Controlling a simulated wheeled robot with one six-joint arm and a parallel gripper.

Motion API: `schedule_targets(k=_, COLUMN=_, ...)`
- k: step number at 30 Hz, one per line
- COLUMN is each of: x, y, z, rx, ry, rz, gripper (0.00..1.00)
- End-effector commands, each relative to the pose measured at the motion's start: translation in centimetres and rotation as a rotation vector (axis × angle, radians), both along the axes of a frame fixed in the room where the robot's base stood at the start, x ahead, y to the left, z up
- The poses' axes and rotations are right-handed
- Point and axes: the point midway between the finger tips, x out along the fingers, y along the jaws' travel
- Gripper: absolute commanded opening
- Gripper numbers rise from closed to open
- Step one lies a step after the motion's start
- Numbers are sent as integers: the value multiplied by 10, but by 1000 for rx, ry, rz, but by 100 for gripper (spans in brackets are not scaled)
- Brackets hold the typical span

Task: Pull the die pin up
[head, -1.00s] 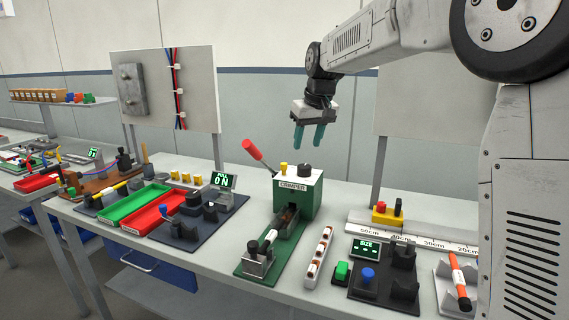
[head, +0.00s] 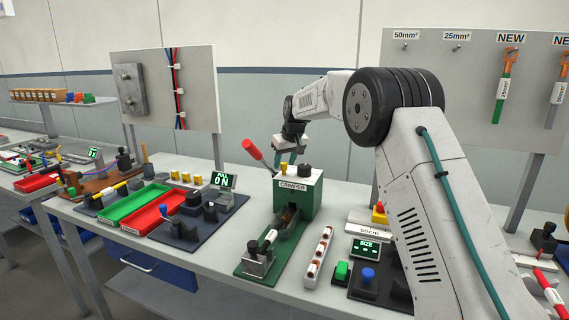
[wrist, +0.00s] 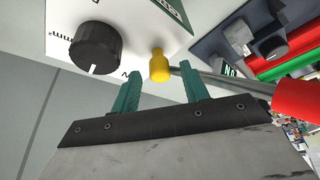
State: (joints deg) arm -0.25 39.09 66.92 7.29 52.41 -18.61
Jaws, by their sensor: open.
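The die pin is the small yellow peg (head: 283,170) standing on the white top of the green crimper (head: 294,196). In the wrist view the yellow pin (wrist: 159,66) sits just beyond and between my two teal fingertips. My gripper (wrist: 160,76) is open and empty, with a finger on either side of the pin's line. I cannot tell whether the fingertips reach around the pin. In the head view my gripper (head: 284,156) hangs close above the crimper top, by the pin, its fingers partly hidden.
The crimper's red-handled lever (head: 254,150) rises left of the pin; its red grip (wrist: 297,100) is close to my gripper at right in the wrist view. A black knob (wrist: 94,46) stands on the crimper top beside the pin. Red and green trays (head: 150,217) lie further left.

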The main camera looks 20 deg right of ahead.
Motion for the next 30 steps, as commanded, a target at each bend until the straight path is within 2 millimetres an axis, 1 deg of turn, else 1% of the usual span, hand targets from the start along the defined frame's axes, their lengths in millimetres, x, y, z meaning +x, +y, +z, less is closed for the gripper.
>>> schedule_targets(k=3, x=3, y=1, z=-7, rx=0, ry=0, rz=0, gripper=45)
schedule_targets(k=11, x=3, y=0, z=-8, rx=0, ry=0, rz=-1, gripper=45)
schedule_targets(k=14, x=3, y=0, z=-8, rx=0, ry=0, rz=-1, gripper=20)
schedule_targets(k=15, x=3, y=0, z=-8, rx=0, ry=0, rz=-1, gripper=9)
schedule_targets(k=16, x=3, y=0, z=-8, rx=0, ry=0, rz=-1, gripper=0)
schedule_targets(k=20, x=3, y=0, z=-7, rx=0, ry=0, rz=-1, gripper=0)
schedule_targets(k=26, x=3, y=0, z=14, rx=0, ry=-2, rz=-1, gripper=0)
schedule_targets(k=30, x=3, y=0, z=16, rx=1, ry=-1, rz=-1, gripper=0)
